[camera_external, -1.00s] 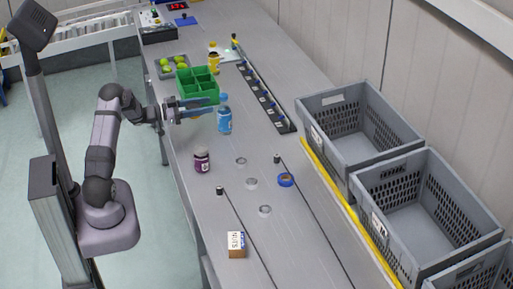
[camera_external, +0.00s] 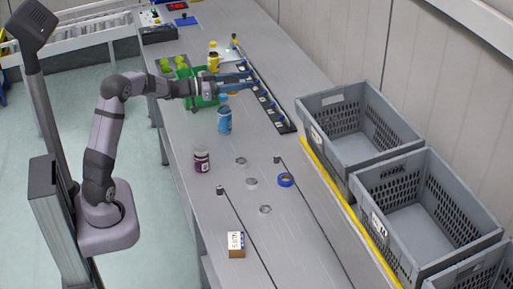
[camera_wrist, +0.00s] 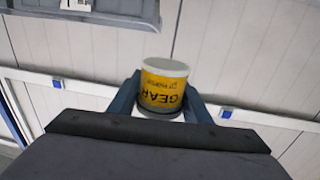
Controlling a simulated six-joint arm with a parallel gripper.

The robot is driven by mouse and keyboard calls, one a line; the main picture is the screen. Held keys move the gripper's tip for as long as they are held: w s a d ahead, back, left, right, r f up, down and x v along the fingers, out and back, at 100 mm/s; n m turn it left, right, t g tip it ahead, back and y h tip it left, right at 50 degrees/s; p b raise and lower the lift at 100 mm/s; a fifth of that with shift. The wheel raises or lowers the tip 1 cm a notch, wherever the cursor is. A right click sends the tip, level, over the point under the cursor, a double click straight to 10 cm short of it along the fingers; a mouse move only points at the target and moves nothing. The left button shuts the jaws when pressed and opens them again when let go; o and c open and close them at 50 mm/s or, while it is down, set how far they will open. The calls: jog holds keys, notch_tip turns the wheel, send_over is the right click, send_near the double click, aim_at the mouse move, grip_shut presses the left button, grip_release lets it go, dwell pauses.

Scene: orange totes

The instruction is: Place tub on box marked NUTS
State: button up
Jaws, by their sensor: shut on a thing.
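My gripper (camera_external: 248,81) is stretched out over the far part of the bench, at the green divided bin. In the wrist view it is shut on a tub (camera_wrist: 164,88), a small white one with a yellow label reading GEAR, upside down in that picture. The tub sits between both blue fingers, and I cannot make it out clearly in the external view. The small cardboard box (camera_external: 236,246) with a white label stands at the near end of the bench, far from my gripper. Its lettering is small and turned sideways, and looks like NUTS.
A blue bottle (camera_external: 224,121) stands just nearer than my gripper. A dark purple jar (camera_external: 202,161) and a blue tape roll (camera_external: 286,180) stand between it and the box. The green bin (camera_external: 190,101) is partly hidden by my arm. Grey crates (camera_external: 440,222) line the right.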

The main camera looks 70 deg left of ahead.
jog(key=w+d+r+n+y, duration=0.1)
jog(key=w+d, duration=0.1)
jog(key=d, duration=1.3)
jog(key=w+d+r+n+y, duration=0.1)
jog(key=w+d+r+y, duration=0.1)
jog(key=d, duration=1.2)
jog(key=n+y+p, duration=0.2)
jog(key=y, duration=0.1)
send_over(236, 245)
jog(key=w+a, duration=0.3)
jog(key=w, duration=0.1)
notch_tip(236, 245, down, 10)
jog(key=shift+w+d+f, duration=0.1)
jog(key=shift+f, duration=2.15)
jog(key=shift+f, duration=0.1)
jog(key=shift+f, duration=4.9)
